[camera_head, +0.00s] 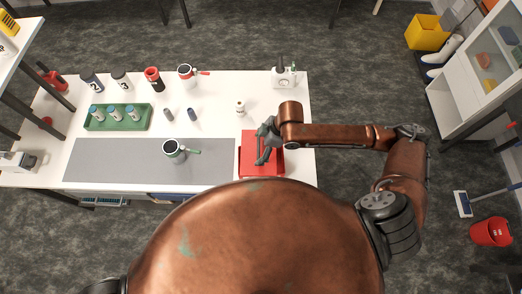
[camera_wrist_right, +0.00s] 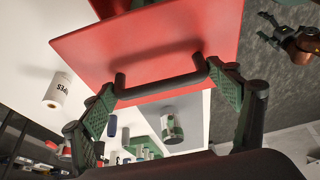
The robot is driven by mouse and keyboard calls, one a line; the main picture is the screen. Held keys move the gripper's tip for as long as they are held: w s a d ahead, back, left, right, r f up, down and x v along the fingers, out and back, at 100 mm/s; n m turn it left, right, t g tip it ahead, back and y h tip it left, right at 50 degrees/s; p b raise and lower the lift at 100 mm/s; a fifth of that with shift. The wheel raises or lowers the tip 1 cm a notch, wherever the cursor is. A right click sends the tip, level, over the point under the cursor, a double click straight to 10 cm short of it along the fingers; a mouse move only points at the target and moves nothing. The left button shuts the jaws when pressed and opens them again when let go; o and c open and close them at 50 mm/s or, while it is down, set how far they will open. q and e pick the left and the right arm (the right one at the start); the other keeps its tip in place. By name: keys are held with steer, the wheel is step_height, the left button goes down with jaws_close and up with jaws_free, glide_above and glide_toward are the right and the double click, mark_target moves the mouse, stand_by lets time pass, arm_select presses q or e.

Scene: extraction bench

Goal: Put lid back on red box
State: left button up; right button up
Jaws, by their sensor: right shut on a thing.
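The red lid (camera_wrist_right: 150,40) fills the upper part of the right wrist view, with its dark bar handle (camera_wrist_right: 160,90) between my fingers. My right gripper (camera_head: 265,145) is shut on the lid's handle; its two fingers sit at the handle's ends in the right wrist view (camera_wrist_right: 165,85). In the head view the red box (camera_head: 264,170) is at the front right of the white table. The lid overlaps the box there, and the gripper and arm cover part of both. I cannot tell whether the lid touches the box. My left gripper is out of view.
A grey mat (camera_head: 120,160) lies left of the box, with a green-handled cup (camera_head: 174,149) on it. A green tray (camera_head: 118,117) of small bottles stands at the left. A small white bottle (camera_head: 240,107) stands behind the box.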

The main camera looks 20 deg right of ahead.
mark_target(262, 150)
steer(key=shift+d+f, duration=0.2)
steer(key=shift+f, duration=0.05)
steer(key=f, duration=0.3)
steer(key=shift+w+d+f, duration=0.1)
steer(key=shift+d, duration=0.15)
steer(key=shift+f, duration=0.8)
steer(key=o, duration=1.2)
steer(key=shift+c, duration=0.2)
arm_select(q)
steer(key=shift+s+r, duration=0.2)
